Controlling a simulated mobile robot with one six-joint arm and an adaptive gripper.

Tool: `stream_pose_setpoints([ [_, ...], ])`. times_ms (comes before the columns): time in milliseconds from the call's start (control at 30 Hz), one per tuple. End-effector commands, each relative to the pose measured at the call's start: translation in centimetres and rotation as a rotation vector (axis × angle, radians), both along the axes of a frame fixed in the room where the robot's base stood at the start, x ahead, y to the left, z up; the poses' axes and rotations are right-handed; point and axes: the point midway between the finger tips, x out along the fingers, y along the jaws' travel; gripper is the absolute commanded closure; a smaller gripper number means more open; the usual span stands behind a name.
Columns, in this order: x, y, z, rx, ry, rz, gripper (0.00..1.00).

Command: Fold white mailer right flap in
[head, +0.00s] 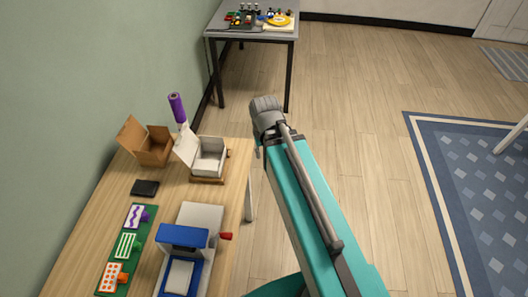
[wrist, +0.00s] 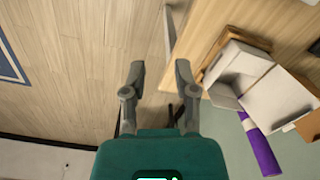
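The white mailer (head: 209,158) is an open box on a wooden base near the back right edge of the wooden table, its lid (head: 186,147) raised at the left. The wrist view shows the mailer (wrist: 240,66) at the right, with its lid (wrist: 278,98) standing open. A small white flap (wrist: 223,97) sticks outward from one end of the box there. My gripper (wrist: 160,72) is open and empty, over the floor beside the table, apart from the mailer. In the head view the gripper's fingers are mostly hidden by my arm.
An open brown box (head: 152,148) and a purple roll (head: 177,107) stand by the mailer. A black item (head: 145,188), a green board (head: 124,245) and a blue press (head: 183,237) are nearer. A grey table (head: 222,34) stands behind.

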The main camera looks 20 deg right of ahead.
Motion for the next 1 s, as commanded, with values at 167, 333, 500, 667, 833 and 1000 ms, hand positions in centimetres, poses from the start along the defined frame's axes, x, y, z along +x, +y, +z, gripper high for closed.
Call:
stream_pose_setpoints([
  [167, 0.0, 0.0, 0.0, 0.001, 0.0, -0.002, 0.62],
  [333, 0.6, 0.3, -0.1, 0.008, -0.006, -0.041, 0.62],
  [500, 2.1, 1.0, -0.2, 0.028, -0.021, -0.163, 0.62],
  [667, 4.4, 2.1, -0.4, 0.067, -0.039, -0.353, 0.62],
  [833, 7.0, 3.6, -0.6, 0.12, -0.052, -0.587, 0.62],
  [1000, 9.5, 5.1, -0.7, 0.179, -0.051, -0.822, 0.62],
])
